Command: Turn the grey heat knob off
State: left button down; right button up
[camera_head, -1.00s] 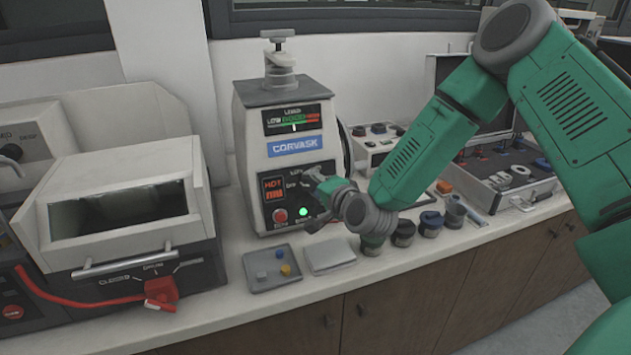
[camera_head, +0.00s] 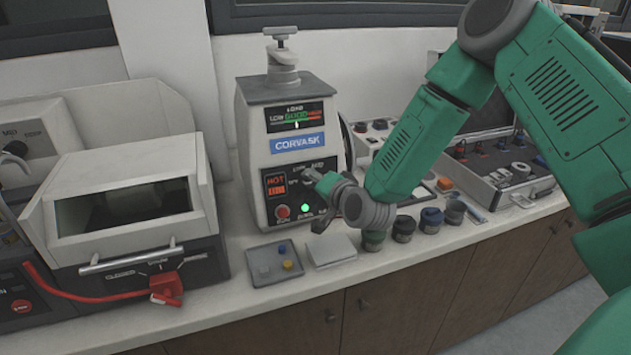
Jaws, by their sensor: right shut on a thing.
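The mounting press (camera_head: 297,118) stands on the bench, with a Corvask label and a black control panel (camera_head: 276,197). The panel shows a lit red HOT sign (camera_head: 275,181), a red button (camera_head: 283,212) and a green light (camera_head: 305,208). My right gripper (camera_head: 316,180) is at the right part of this panel, shut on the grey heat knob. The knob is mostly hidden by the gripper, so its pointer cannot be read. My left gripper is not in view.
A grey tray (camera_head: 258,280) with small blocks and a pale flat pad (camera_head: 332,250) lie before the press. Several jars (camera_head: 404,228) stand to the right, near an open case (camera_head: 512,196). A hooded machine (camera_head: 125,255) with a red handle stands left.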

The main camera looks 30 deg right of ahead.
jog(key=o, duration=1)
jog(key=shift+s+a+f, duration=0.2)
jog(key=shift+f, duration=0.15)
jog(key=shift+o, duration=0.7)
jog(key=shift+w+r, duration=0.15)
jog(key=d+v, duration=0.1)
jog(key=v, duration=1)
jog(key=shift+s+a, duration=0.4)
jog(key=shift+a, duration=0.1)
jog(key=shift+r, duration=0.1)
